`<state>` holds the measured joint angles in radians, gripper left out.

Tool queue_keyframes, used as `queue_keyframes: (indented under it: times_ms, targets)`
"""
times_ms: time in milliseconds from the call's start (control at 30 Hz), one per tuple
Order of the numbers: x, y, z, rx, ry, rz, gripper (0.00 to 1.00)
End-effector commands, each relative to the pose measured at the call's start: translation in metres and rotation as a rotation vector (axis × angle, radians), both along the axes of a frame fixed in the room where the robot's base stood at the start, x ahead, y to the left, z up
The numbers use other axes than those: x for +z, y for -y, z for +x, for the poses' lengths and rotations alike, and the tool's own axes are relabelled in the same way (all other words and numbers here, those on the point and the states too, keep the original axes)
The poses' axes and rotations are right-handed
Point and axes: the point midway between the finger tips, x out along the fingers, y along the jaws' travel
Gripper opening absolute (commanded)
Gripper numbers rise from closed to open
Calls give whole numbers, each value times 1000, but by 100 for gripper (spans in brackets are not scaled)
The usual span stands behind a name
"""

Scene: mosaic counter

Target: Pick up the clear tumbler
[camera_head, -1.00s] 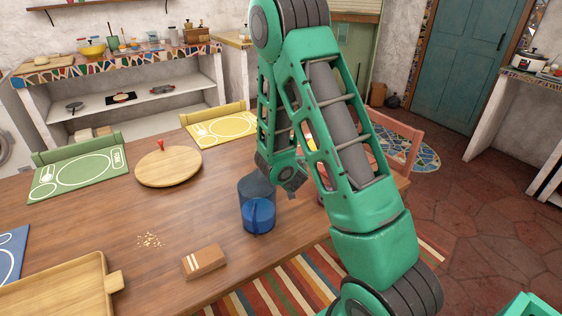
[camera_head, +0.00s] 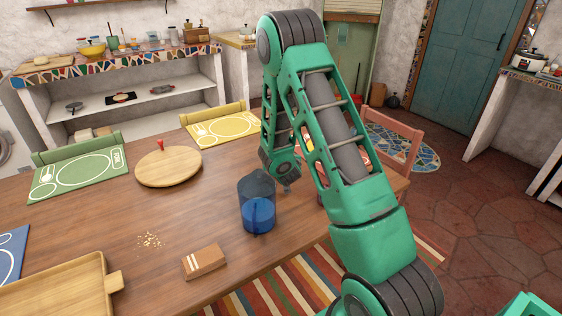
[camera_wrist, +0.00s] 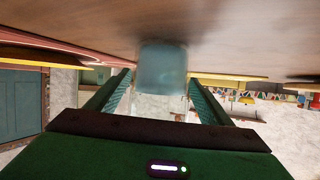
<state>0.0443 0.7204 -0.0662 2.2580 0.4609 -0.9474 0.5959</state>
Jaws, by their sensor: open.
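The clear tumbler (camera_wrist: 162,68) shows in the wrist view as a pale, see-through, slightly bluish cup, blurred. That view is upside down, with the wooden table top at its top. My gripper (camera_wrist: 160,77) is open, one green finger on each side of the tumbler in the picture. I cannot tell whether the tumbler is fully between the fingers or just beyond them. I see no contact. In the head view my arm covers the spot, and neither the tumbler nor the fingers can be made out.
A blue see-through pitcher (camera_head: 257,208) stands close to my arm on the table (camera_head: 205,215). A round wooden lid or board (camera_head: 168,167), a brown box (camera_head: 204,262) and a wooden tray (camera_head: 60,290) lie further left. Yellow (camera_head: 222,130) and green (camera_head: 78,175) placemats line the far side.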

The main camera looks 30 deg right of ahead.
Motion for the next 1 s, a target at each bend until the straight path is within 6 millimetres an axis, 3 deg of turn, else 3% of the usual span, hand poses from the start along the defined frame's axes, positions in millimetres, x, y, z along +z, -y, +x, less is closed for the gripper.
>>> queue_keyframes:
  times_ms: [67,100,300,767,1000]
  targets:
    - [0,0,0,0,0,0,74]
    - [0,0,0,0,0,0,69]
    - [0,0,0,0,0,0,21]
    - [11,0,0,-1,3,-1,20]
    - [44,0,0,-1,7,0,20]
